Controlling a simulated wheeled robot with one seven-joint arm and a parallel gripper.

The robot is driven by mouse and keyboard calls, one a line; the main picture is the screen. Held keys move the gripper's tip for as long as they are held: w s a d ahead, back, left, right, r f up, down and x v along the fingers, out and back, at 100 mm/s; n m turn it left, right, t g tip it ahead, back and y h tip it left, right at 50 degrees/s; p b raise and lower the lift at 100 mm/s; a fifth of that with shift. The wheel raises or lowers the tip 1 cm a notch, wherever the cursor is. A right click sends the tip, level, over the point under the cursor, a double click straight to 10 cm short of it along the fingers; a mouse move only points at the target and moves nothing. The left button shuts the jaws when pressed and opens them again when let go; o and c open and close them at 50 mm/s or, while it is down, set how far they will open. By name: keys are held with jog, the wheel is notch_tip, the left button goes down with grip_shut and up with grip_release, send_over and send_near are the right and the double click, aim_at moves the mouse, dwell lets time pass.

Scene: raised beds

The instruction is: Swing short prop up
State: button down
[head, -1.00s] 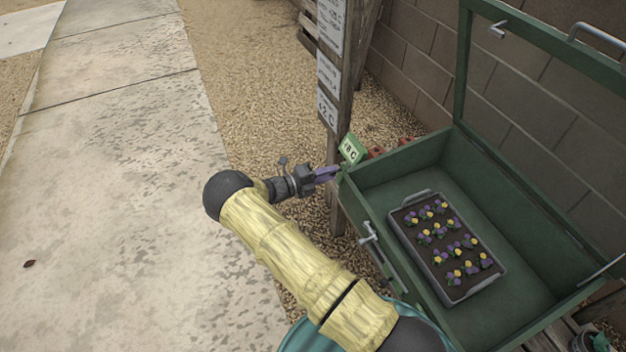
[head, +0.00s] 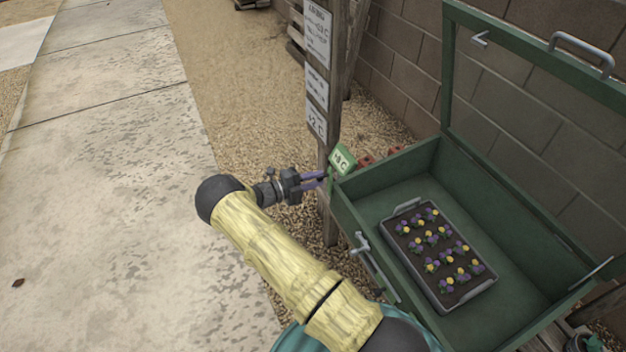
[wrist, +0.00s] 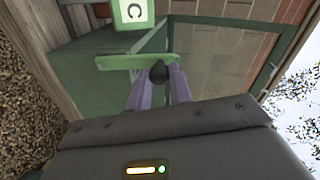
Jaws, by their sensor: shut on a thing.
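In the wrist view my gripper (wrist: 159,82) is closed around a dark round knob (wrist: 159,71) at a short flat green bar (wrist: 128,61). The bar lies across the picture, just below a small green sign (wrist: 133,10). In the head view the bar is mostly hidden by my fingers and the sign.
The green box (head: 388,170) has its glazed lid (head: 448,70) standing open. A grey tray (head: 443,308) of purple and yellow flowers sits inside. Metal fittings (head: 361,243) stick out in front. A signpost (head: 327,150) stands behind my gripper.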

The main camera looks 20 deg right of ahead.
jog(key=shift+a, duration=0.1)
jog(key=c, duration=1.3)
grip_release()
jog(key=shift+o, duration=0.2)
jog(key=s+a, duration=0.1)
jog(key=a, duration=1.6)
jog(key=shift+s+r+b, duration=0.3)
jog(key=shift+s+r, duration=0.1)
jog(key=shift+r, duration=0.05)
